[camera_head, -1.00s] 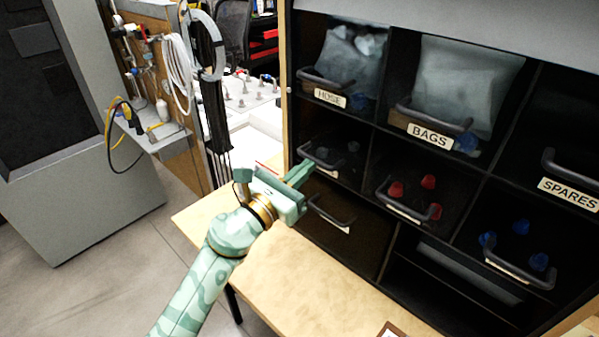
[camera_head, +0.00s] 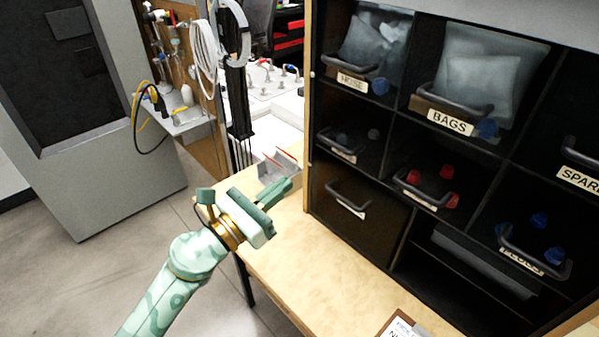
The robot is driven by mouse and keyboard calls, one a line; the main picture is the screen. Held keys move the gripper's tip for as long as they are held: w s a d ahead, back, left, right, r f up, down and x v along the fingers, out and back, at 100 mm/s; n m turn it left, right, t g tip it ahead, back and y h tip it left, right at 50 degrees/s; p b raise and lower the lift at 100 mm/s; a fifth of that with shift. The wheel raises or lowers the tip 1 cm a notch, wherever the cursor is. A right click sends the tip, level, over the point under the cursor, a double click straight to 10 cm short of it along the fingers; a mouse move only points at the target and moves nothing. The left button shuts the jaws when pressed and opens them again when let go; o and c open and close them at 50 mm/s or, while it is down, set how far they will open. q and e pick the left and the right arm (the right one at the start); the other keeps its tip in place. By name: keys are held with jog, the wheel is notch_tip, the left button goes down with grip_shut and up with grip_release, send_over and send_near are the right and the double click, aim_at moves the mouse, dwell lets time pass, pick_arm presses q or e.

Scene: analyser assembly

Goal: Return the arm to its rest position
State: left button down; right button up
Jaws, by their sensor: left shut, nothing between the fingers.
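My left arm (camera_head: 170,290), pale green, comes in from the bottom left. My left gripper (camera_head: 284,190) is shut with nothing in it. It is over the left end of the wooden bench top (camera_head: 300,260), left of the black shelf unit and apart from its drawers. My right gripper is not in view.
The black shelf unit (camera_head: 402,135) has drawers labelled HOSE (camera_head: 352,80), BAGS (camera_head: 450,121) and SPARES (camera_head: 578,179), with red and blue caps in others. A clear tray (camera_head: 276,165) stands behind my gripper. A clipboard (camera_head: 400,326) lies at the front edge. Open floor (camera_head: 80,270) is at left.

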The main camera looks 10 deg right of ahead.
pick_arm(q)
jog(key=w+a+f+n+t+y, duration=0.2)
jog(key=a+f+n+y, duration=0.3)
jog(key=f+n, duration=0.4)
jog(key=w+a+f+n+t+y, duration=0.1)
jog(key=w+a+f+n+y, duration=0.2)
jog(key=a+f+n, duration=0.65)
jog(key=s+a+f+n+g+y, duration=0.2)
jog(key=s+a+f+n+y, duration=0.15)
jog(key=f+n, duration=0.45)
jog(key=s+a+f+n+g+y, duration=0.1)
jog(key=s+a+f+n+y, duration=0.15)
jog(key=s+f+n, duration=0.45)
jog(key=s+a+f+n+g+y, duration=0.1)
jog(key=s+a+f+n+g, duration=0.25)
jog(key=s+f, duration=0.7)
jog(key=s+a+f+n+g+y, duration=0.1)
jog(key=s+a+f+n+g, duration=0.25)
jog(key=s+f, duration=0.75)
jog(key=s+f+n+g, duration=0.2)
jog(key=s+g, duration=0.2)
jog(key=s, duration=2.1)
jog(key=shift+d+f+g, duration=0.15)
jog(key=shift+f+g, duration=0.05)
jog(key=shift+g, duration=0.1)
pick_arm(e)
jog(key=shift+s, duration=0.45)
